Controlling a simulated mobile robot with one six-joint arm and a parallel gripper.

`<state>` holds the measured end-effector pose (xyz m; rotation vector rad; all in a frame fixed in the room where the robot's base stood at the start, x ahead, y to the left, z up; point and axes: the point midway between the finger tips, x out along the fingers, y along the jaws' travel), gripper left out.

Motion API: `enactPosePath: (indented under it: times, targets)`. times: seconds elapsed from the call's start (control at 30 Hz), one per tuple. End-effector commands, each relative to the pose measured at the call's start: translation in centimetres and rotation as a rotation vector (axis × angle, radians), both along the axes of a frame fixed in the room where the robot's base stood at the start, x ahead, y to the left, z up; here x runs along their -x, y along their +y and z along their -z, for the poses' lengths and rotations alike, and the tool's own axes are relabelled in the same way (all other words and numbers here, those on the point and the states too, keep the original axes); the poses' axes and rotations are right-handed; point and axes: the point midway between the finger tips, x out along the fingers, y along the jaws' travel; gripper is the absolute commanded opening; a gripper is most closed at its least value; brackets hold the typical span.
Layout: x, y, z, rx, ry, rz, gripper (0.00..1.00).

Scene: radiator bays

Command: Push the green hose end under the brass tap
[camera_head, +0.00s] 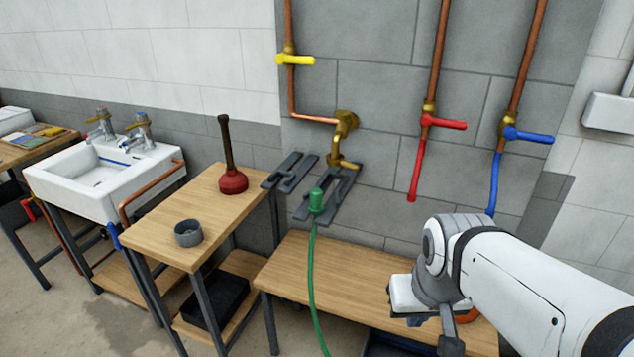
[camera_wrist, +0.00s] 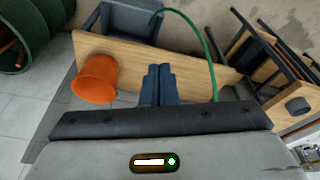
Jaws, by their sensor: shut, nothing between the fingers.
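The green hose end (camera_head: 316,200) stands upright in a dark grey slotted bracket (camera_head: 345,196) on the wall. The green hose (camera_head: 312,275) hangs from it past the front of the bench. The brass tap (camera_head: 346,122) is on the wall above; its spout (camera_head: 346,163) is up and to the right of the hose end, apart from it in the picture. My gripper (camera_wrist: 160,70) is shut and empty over the bench in the wrist view, where the hose (camera_wrist: 211,50) curves to its right. In the head view my arm is at lower right, clear of the hose end.
The wooden bench (camera_head: 320,262) lies below the bracket, its left part clear. An orange pot (camera_wrist: 95,78) is left of my fingers in the wrist view. A side table (camera_head: 165,240) holds a plunger (camera_head: 232,180) and a grey cup (camera_head: 188,233). Red (camera_head: 414,180) and blue (camera_head: 494,180) pipes hang to the right.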

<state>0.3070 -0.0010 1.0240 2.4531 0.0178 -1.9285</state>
Motion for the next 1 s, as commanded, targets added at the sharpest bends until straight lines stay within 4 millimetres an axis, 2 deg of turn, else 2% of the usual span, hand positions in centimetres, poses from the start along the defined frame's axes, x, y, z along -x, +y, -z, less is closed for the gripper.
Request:
enactPosePath:
  times: [0.13,0.27,0.4,0.47,0.53,0.63,0.8,1.0]
  targets:
    - [-3.3,-0.4,2.8,0.059,-0.120,-0.141,0.00]
    - [-8.7,0.6,5.6,0.183,-0.329,-0.402,0.00]
    - [-14.6,3.0,7.4,0.376,-0.597,-0.719,0.00]
    - [-16.6,4.3,7.9,0.475,-0.709,-0.839,0.00]
    - [-18.5,6.5,8.1,0.577,-0.847,-0.981,0.00]
    - [-20.4,9.1,8.2,0.744,-1.021,-1.139,0.00]
    - [-21.4,12.5,7.7,0.969,-1.240,-1.288,0.00]
    - [-21.7,14.3,7.0,1.082,-1.346,-1.337,0.00]
